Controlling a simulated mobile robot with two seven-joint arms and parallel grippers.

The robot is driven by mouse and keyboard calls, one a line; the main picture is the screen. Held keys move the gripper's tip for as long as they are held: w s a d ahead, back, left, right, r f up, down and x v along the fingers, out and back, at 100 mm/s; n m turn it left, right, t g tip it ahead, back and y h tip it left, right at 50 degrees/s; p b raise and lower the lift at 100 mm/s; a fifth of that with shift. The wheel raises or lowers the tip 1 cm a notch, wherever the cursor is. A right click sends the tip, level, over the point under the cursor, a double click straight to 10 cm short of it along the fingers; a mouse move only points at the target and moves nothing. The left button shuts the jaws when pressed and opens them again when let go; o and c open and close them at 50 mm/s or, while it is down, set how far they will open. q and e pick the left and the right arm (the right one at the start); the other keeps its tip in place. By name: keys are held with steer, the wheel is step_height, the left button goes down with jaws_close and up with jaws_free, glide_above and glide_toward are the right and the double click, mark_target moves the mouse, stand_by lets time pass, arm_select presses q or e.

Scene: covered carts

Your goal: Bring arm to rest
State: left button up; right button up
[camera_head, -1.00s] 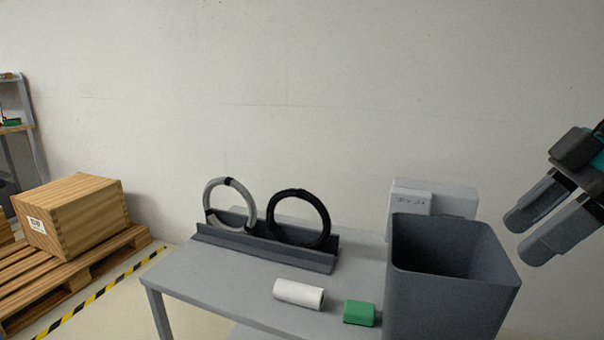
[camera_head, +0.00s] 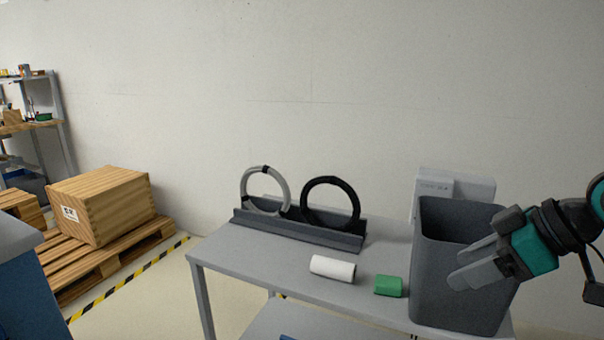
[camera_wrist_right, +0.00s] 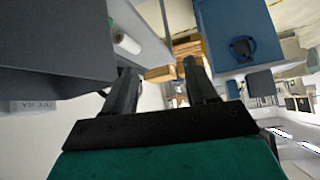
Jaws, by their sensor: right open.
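My right gripper (camera_head: 470,265) is at the right of the head view, in front of the grey bin (camera_head: 433,290) as seen from the head. Its two fingers are apart with nothing between them. In the right wrist view the fingers (camera_wrist_right: 160,85) also stand apart and empty. I cannot tell how far the gripper is from the bin. My left gripper is not in view.
A grey cart (camera_head: 270,262) holds a rack (camera_head: 300,233) with a grey ring (camera_head: 284,187) and a black ring (camera_head: 352,193), a white roll (camera_head: 332,268) and a green block (camera_head: 388,286). A wooden crate (camera_head: 110,210) sits on a pallet at left.

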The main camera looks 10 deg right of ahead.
steer(key=w+a+f+m+t+h, duration=0.1)
steer(key=a+f+m+t, duration=0.1)
steer(key=f, duration=0.8)
steer(key=w+a+f+m+t, duration=0.1)
steer(key=f+m, duration=0.1)
steer(key=f, duration=0.8)
steer(key=s+a+f+m+t+h, duration=0.2)
steer(key=s+a+f+h, duration=0.1)
steer(key=s+a+f, duration=0.6)
steer(key=s+f, duration=0.4)
steer(key=shift+s+f, duration=0.3)
steer(key=shift+f, duration=0.1)
